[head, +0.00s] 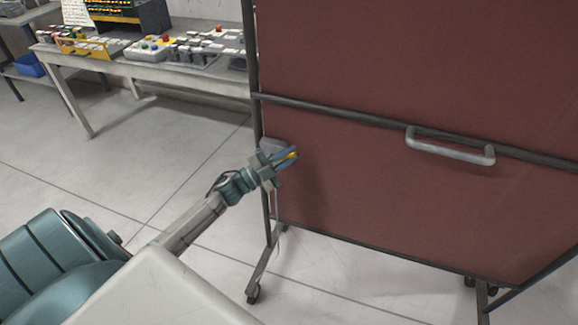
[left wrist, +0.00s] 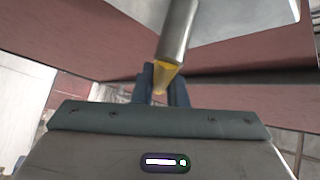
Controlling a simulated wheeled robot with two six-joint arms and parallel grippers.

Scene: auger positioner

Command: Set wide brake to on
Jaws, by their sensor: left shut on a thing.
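A grey box (head: 271,145) sits on the left post of the wheeled red panel. A lever shows in the left wrist view as a grey metal rod (left wrist: 178,32) with a yellow end (left wrist: 165,76). The yellow end also shows as a small patch in the head view (head: 293,155). My left gripper (head: 287,157) is at the panel's left edge, in front of the box. Its blue fingers (left wrist: 163,84) are shut on the lever's yellow end. The fingers partly hide that end. No on or off marking is readable. My right gripper is not in view.
The red panel (head: 420,70) stands on a dark frame with casters (head: 253,293). A grey handle (head: 450,149) sticks out from it at right. A table (head: 180,72) with several control boxes stands behind at left. The floor (head: 120,180) between is clear.

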